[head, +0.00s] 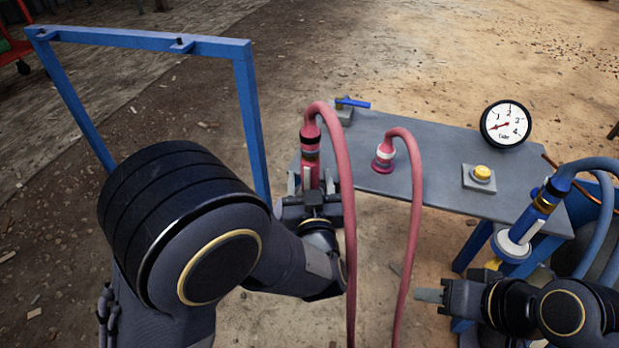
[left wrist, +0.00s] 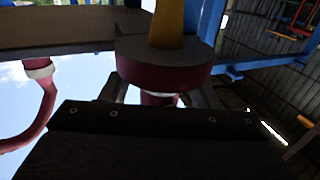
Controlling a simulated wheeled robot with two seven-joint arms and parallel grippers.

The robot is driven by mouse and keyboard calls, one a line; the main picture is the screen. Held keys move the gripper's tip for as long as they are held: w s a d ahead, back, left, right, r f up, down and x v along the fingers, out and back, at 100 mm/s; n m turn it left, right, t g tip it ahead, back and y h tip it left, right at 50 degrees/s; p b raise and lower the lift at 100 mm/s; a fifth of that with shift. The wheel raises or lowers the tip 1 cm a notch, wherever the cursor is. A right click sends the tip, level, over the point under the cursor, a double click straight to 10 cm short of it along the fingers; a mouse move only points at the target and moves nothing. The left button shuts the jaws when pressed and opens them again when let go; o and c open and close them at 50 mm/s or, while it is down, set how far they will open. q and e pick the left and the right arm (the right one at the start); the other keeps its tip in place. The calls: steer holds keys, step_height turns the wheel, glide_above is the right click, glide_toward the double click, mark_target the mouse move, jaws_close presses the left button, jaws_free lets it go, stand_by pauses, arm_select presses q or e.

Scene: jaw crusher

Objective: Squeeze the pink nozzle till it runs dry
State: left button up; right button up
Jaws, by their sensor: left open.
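The pink nozzle (head: 311,172) hangs upright at the left end of the grey table, with a dark band and a pink hose (head: 345,185) curving from its top. My left gripper (head: 311,188) is open, with one finger on each side of the nozzle. In the left wrist view, its fingers (left wrist: 157,97) stand either side of the nozzle's lower part, below a wide dark-pink collar (left wrist: 165,68); contact is unclear. My right gripper (head: 430,296) is in front of the table at the right, holding nothing visible; its finger gap cannot be made out.
The grey table (head: 440,165) carries a pink hose fitting (head: 384,157), a yellow button (head: 482,173), a blue-handled valve (head: 352,104) and a round dial gauge (head: 505,124). A blue nozzle (head: 530,222) with blue hoses stands at the right. A blue frame (head: 250,120) rises at the left.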

arm_select(q)
steer(key=s, duration=1.1)
steer(key=w+a+r+g+h, duration=0.2)
steer(key=a+r+g+h, duration=0.1)
steer(key=a+g+h, duration=0.4)
steer(key=s+a+f+n+g+y, duration=0.1)
steer(key=s+a+f+g, duration=0.15)
steer(key=s+a, duration=0.5)
steer(key=s+a+f+g+y, duration=0.1)
steer(key=s+a+g, duration=0.2)
steer(key=s+a, duration=0.45)
step_height(320, 180, up, 36)
steer(key=d+p, duration=0.1)
steer(key=p, duration=3.5)
steer(key=shift+f, duration=0.15)
steer(key=shift+d, duration=0.1)
